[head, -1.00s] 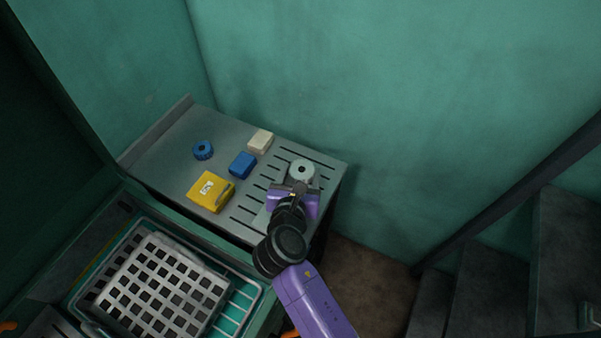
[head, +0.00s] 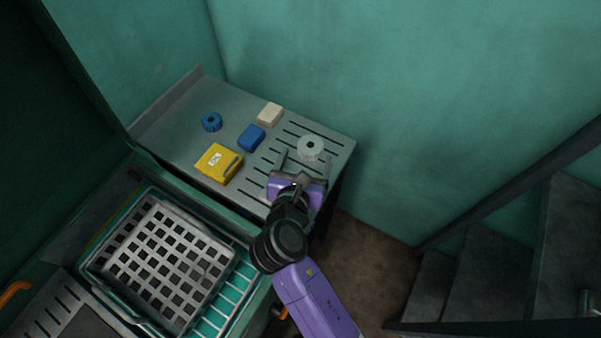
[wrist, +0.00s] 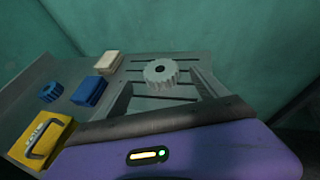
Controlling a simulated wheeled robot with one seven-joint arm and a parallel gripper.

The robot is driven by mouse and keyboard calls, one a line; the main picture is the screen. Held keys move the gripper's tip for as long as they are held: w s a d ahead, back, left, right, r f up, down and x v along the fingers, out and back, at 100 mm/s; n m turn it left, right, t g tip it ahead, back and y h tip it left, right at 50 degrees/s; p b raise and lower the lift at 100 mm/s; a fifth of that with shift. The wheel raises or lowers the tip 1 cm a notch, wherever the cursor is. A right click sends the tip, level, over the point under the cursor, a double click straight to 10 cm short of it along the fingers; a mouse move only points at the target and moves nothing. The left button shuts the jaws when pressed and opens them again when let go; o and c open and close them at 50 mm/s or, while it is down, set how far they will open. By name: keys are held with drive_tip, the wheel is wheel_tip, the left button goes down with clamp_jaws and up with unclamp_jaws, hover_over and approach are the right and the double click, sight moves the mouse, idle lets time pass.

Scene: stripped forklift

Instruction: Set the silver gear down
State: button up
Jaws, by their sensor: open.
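The silver gear (head: 310,148) lies flat on the slotted right part of the metal table, near its far right corner. It also shows in the wrist view (wrist: 161,73), beyond and between my fingers, with its hole facing up. My gripper (head: 306,160) is open, its two fingers spread and pointing toward the gear from the near side. Nothing is held between them, and the gear appears clear of both fingers.
On the metal table (head: 180,137) are a blue gear (head: 211,122), a blue block (head: 251,138), a cream block (head: 269,114) and a yellow box (head: 219,162). A grey perforated basket (head: 165,262) sits lower left. Green walls stand behind; stairs (head: 480,260) are at right.

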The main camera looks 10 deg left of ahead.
drive_tip(key=v, duration=0.7)
drive_tip(key=s+d+f+m+g+y, duration=0.1)
drive_tip(key=s+d+f+m, duration=0.3)
drive_tip(key=s+d+m, duration=0.3)
drive_tip(key=s+d+f+m+g+y, duration=0.1)
drive_tip(key=s+d+f+m+y, duration=0.1)
drive_tip(key=s+d+f+m, duration=0.35)
drive_tip(key=s+d+r+m+t+h, duration=0.2)
drive_tip(key=s+d+r+m, duration=1.1)
drive_tip(key=m, duration=1)
wheel_tip(320, 180, up, 3)
drive_tip(key=s+t, duration=0.1)
drive_tip(key=s, duration=0.1)
drive_tip(key=shift+s+d+r+h, duration=0.2)
drive_tip(key=shift+s+d+h, duration=0.1)
drive_tip(key=shift+s, duration=0.1)
drive_tip(key=shift+f+b, duration=0.6)
drive_tip(key=shift+b, duration=0.1)
